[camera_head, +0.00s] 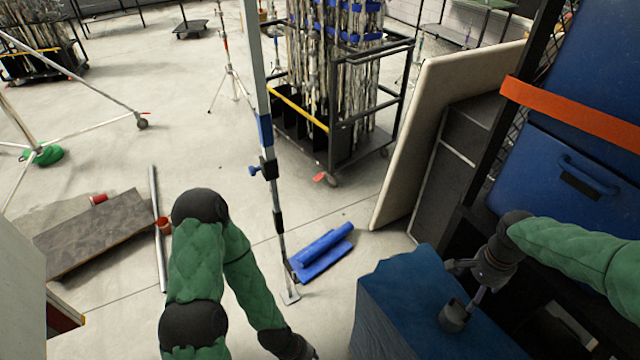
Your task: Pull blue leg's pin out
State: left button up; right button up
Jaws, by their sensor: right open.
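An upright metal leg with a blue band (265,130) stands in the middle of the head view. Its dark collar (268,168) has a small blue knob (254,170) on its left side, which looks like the pin. The leg's flat foot (290,297) rests on the floor. My right gripper (457,290) is open above a blue cloth-like block at lower right, well away from the leg. My left arm comes down in front, left of the leg; its gripper (312,352) is mostly cut off by the bottom edge, so its jaws cannot be judged.
A black wheeled cart (335,135) stands behind the leg. A pale panel (440,110) and the blue-covered block (420,315) are on the right. A dark board (95,235) lies on the left floor.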

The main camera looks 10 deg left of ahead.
aim_at(253, 170)
jog(key=i+j+u, duration=0.2)
jog(key=i+j, duration=0.45)
jog(key=j, duration=0.15)
